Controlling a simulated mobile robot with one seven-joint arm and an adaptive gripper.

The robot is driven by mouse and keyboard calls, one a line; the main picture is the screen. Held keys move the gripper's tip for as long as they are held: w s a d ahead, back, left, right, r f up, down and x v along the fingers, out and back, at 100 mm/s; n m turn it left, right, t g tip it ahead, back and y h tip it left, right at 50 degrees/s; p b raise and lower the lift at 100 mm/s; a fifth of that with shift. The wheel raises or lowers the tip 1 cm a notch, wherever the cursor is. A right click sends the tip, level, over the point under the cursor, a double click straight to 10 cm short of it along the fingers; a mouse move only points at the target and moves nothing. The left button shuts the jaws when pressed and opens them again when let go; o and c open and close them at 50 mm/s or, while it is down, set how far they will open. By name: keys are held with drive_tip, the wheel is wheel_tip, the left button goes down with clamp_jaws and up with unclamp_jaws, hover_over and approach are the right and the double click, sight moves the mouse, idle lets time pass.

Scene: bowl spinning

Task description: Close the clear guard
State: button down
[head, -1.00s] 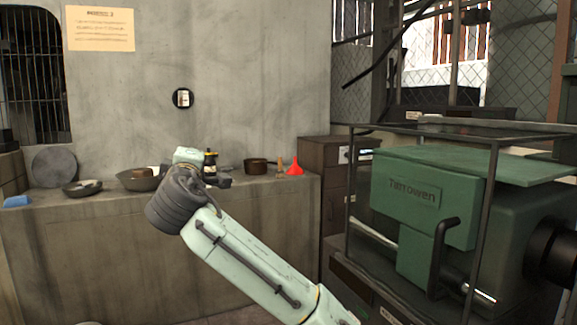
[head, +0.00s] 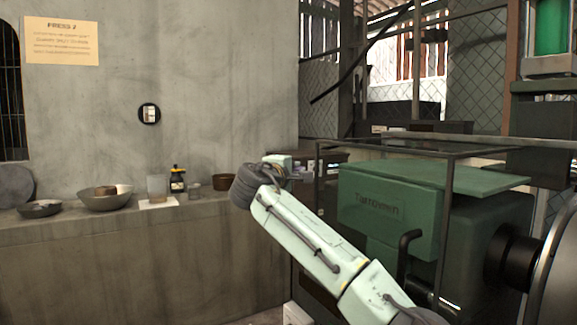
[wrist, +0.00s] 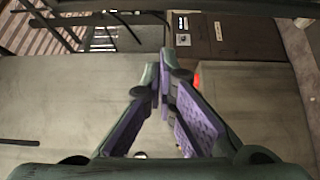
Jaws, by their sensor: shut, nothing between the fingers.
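The clear guard (head: 385,149) is a see-through box with thin dark frame bars around the green machine (head: 375,205) at the right of the head view. Its panes are hard to make out, and I cannot tell how far open it stands. My gripper (wrist: 164,65) shows in the wrist view with its purple-padded fingers brought together and nothing between them.
A dark cabinet (wrist: 215,38) shows in the wrist view. A large round dark part (head: 556,270) stands at the right edge. A mesh fence is behind the machine.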

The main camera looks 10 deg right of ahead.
drive_tip(key=shift+s+d+p, duration=0.3)
drive_tip(key=shift+s+d, duration=0.75)
drive_tip(key=shift+s, duration=0.2)
